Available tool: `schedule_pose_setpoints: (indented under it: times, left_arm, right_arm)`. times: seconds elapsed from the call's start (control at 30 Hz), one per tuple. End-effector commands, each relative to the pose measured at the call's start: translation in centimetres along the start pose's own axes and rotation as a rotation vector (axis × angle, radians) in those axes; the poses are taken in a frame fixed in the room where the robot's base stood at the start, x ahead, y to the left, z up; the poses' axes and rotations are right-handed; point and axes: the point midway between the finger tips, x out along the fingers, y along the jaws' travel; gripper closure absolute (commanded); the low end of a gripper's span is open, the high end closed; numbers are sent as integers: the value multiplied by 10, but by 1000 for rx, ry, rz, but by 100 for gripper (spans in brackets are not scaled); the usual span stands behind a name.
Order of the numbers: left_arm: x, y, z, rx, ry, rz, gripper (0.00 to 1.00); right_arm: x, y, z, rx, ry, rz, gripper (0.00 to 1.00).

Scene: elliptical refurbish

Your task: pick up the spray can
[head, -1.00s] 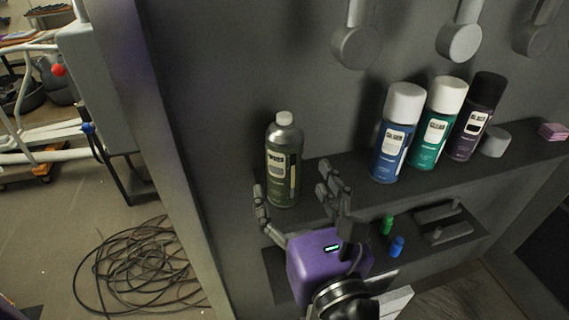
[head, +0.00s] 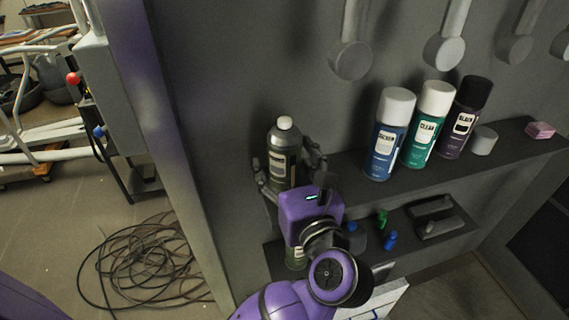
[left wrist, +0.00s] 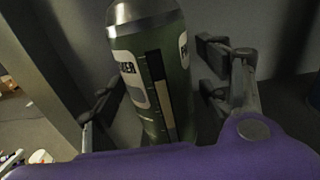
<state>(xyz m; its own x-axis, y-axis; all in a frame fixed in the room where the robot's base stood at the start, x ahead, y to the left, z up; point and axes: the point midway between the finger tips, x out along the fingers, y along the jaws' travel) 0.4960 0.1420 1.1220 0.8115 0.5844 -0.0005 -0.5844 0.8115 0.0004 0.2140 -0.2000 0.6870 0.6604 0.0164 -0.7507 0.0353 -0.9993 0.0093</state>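An olive-green spray can (head: 284,150) with a white cap stands upright at the left end of the upper shelf. My left gripper (head: 287,166) is around it, one finger on each side. In the left wrist view the can (left wrist: 157,80) fills the middle between the spread fingers (left wrist: 165,88), with gaps showing beside it. The gripper body hides the can's lower part in the head view. Blue (head: 387,140), teal (head: 428,125) and dark purple (head: 466,118) spray cans stand to the right on the same shelf. My right gripper is not in view.
The upper shelf (head: 345,190) has bare room between the olive can and the blue can. A grey cylinder (head: 484,141) and a pink block (head: 540,130) sit farther right. Small green (head: 381,218) and blue (head: 390,240) items lie on the lower shelf. Grey scoop-like tools (head: 352,60) hang above.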

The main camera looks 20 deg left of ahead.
Motion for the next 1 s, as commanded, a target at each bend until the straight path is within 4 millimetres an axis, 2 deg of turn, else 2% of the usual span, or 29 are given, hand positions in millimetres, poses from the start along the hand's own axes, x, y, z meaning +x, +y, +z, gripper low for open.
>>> schedule_pose_setpoints:
  times: [0.07, 0.33, 0.57, 0.67, 1.0]
  left_arm:
    - [0, 0, 0, 0, 0, 0, 46]
    - [0, 0, 0, 0, -1, 0, 81]
    - [0, 0, 2, -2, -3, 0, 82]
    - [0, 0, 10, -6, -3, -1, 82]
    - [-1, 0, 75, -10, -4, -1, 82]
  right_arm:
    - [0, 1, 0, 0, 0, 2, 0]
    - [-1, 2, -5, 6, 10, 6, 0]
    - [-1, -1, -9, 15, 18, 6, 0]
    - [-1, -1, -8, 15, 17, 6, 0]
    - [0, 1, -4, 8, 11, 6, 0]
